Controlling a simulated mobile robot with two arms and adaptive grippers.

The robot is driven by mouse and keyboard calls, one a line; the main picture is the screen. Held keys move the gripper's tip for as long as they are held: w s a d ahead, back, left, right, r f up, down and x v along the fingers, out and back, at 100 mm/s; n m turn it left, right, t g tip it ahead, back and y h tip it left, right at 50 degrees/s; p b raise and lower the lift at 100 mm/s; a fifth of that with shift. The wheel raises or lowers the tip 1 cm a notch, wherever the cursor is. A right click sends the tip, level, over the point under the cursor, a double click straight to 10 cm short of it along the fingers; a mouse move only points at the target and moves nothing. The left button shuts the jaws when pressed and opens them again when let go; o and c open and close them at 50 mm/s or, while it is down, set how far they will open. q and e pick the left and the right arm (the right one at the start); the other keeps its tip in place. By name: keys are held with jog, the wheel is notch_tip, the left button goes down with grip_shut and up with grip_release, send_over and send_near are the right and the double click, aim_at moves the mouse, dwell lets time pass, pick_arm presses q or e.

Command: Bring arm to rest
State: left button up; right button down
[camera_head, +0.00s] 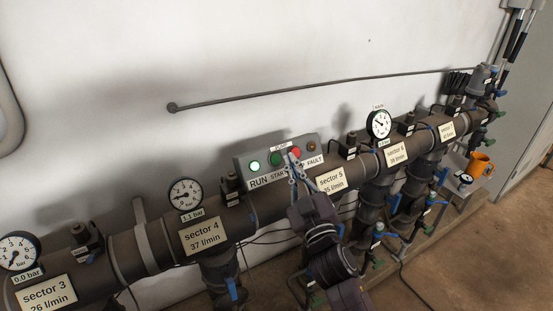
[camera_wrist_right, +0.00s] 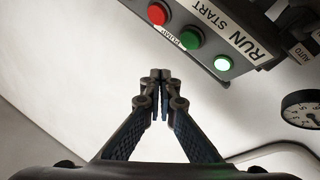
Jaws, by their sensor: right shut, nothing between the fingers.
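My right gripper (camera_head: 293,161) is in front of the pump control box (camera_head: 248,160), with its arm coming up from the bottom. In the right wrist view its fingers (camera_wrist_right: 160,78) are closed tip to tip, with nothing between them. The box carries a bright green RUN lamp (camera_head: 255,166), a darker green START button (camera_head: 275,160), a red button (camera_head: 295,153) and a dull amber FAULT lamp (camera_head: 311,146). The fingertips overlap the red button's lower edge in the head view. In the right wrist view they appear apart from the red button (camera_wrist_right: 158,13). My left gripper is out of view.
A thick pipe (camera_head: 264,204) with sector labels, valves and gauges runs across below the box. The sector 4 gauge (camera_head: 186,195) stands left of my gripper. The white wall (camera_head: 150,60) above is mostly clear.

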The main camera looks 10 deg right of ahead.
notch_tip(320, 180, down, 23)
jog(key=s+m+g, duration=0.1)
jog(key=g, duration=0.4)
jog(key=s+d+f+g, duration=0.15)
jog(key=s+f, duration=0.25)
jog(key=f, duration=0.4)
jog(key=s+f+m+g+h, duration=0.15)
jog(key=s+f, duration=0.25)
jog(key=f, duration=0.4)
jog(key=s+d+f+g+y, duration=0.15)
jog(key=s+f, duration=0.25)
jog(key=f, duration=0.4)
jog(key=s+d+f+g+h, duration=0.25)
jog(key=s+f+g, duration=0.25)
jog(key=s+f, duration=1.3)
jog(key=s+d+f+m+g, duration=0.1)
jog(key=s+f+g, duration=0.1)
jog(key=s, duration=1)
jog(key=s+d+f+m+g, duration=0.1)
jog(key=s+d+f+g, duration=0.1)
jog(key=s, duration=1.1)
jog(key=shift+d+f+g, duration=0.3)
jog(key=shift+f+g, duration=0.25)
jog(key=shift+f, duration=0.05)
